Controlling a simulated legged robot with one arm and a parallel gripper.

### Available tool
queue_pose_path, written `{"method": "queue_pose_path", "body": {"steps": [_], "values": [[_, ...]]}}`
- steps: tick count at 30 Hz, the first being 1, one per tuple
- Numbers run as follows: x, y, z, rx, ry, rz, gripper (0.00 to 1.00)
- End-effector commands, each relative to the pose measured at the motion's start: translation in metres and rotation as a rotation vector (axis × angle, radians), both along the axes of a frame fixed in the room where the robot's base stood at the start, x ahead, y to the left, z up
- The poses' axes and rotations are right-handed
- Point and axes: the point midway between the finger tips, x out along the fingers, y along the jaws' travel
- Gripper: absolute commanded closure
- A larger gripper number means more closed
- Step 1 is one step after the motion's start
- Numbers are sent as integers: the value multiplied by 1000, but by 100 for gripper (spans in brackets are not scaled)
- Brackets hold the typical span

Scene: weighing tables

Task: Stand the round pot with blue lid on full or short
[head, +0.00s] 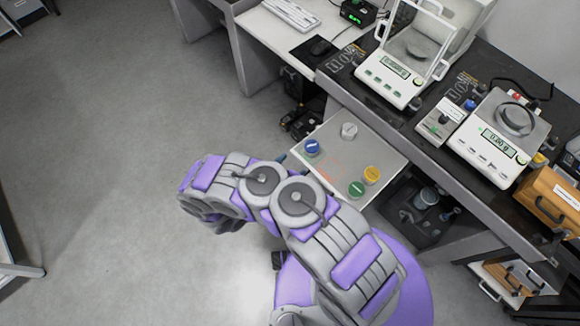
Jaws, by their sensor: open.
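A round pot with a blue lid (312,147) stands upright on the left part of a light pull-out board (335,150) below the dark bench. Pots with a grey-white lid (349,130), a yellow lid (371,174) and a green lid (356,188) stand on the same board. Faint orange markings show on the board between them. I cannot read any label saying full or short. My purple and grey arm reaches left in front of the board, over the floor. My gripper's jaws are hidden and I cannot see them.
Two white balances (391,80) (486,143) stand on the dark bench (440,60). A small light box with a blue top piece (470,104) sits between them. Wooden boxes (548,195) are at the right. A keyboard (291,13) lies on the white desk. The floor at left is clear.

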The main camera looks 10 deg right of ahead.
Motion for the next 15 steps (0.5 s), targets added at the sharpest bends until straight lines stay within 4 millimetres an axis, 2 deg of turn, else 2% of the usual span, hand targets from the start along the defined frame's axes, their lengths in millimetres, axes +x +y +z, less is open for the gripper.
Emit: {"method": "queue_pose_path", "body": {"steps": [8, 11, 15], "values": [[-1, 2, 3, 1, -4, -7, 15], [5, -5, 18, 10, -26, -48, 15], [18, -26, 62, 39, -89, -167, 15]]}}
